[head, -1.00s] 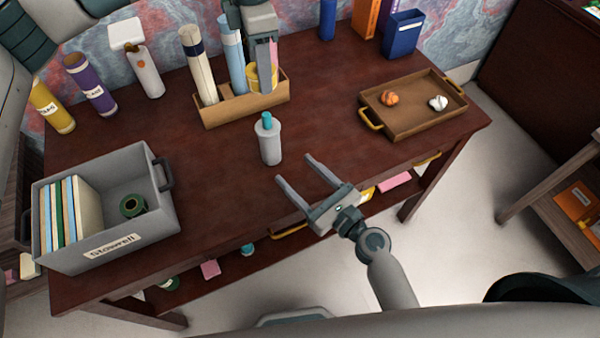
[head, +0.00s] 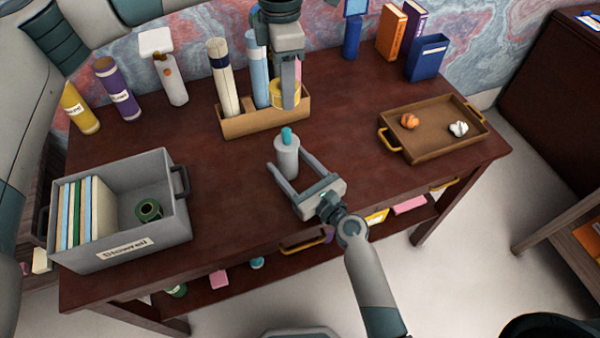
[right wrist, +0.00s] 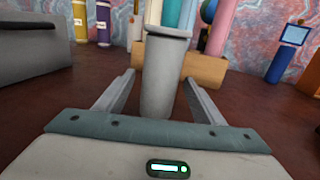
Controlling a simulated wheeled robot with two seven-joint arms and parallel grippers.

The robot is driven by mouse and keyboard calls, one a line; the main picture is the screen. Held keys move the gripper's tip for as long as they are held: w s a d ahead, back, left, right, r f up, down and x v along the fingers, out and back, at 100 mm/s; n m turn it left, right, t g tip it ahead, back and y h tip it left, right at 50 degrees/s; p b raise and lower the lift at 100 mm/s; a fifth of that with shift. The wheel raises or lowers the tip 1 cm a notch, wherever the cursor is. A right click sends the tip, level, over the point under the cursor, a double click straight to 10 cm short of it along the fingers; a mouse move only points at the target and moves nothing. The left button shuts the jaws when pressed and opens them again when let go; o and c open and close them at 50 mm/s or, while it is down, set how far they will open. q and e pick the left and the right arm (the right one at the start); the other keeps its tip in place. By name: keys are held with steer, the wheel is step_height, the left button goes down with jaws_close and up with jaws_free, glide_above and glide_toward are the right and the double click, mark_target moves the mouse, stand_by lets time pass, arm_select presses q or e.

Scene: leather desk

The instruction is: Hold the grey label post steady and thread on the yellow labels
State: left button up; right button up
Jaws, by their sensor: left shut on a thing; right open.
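The grey label post (head: 286,160) with its teal tip stands upright on the desk; the post also shows large in the right wrist view (right wrist: 164,80). My right gripper (head: 289,164) is open, its fingers on either side of the post, with gaps between them and the post in the right wrist view. My left gripper (head: 286,104) reaches down from above at the wooden caddy and is shut on a yellow label (head: 278,94), a round piece partly hidden by the fingers. I cannot tell whether the label is clear of the caddy.
The wooden caddy (head: 240,127) holds tall rolls behind the post. A grey bin (head: 180,225) with folders stands at left. A brown tray (head: 435,148) with two crumpled balls lies at right. Desk between post and tray is clear.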

steer(key=shift+x, duration=0.85)
steer(key=c, duration=1.2)
arm_select(q)
steer(key=n, duration=0.1)
glide_above(287, 129)
steer(key=shift+f, duration=2.9)
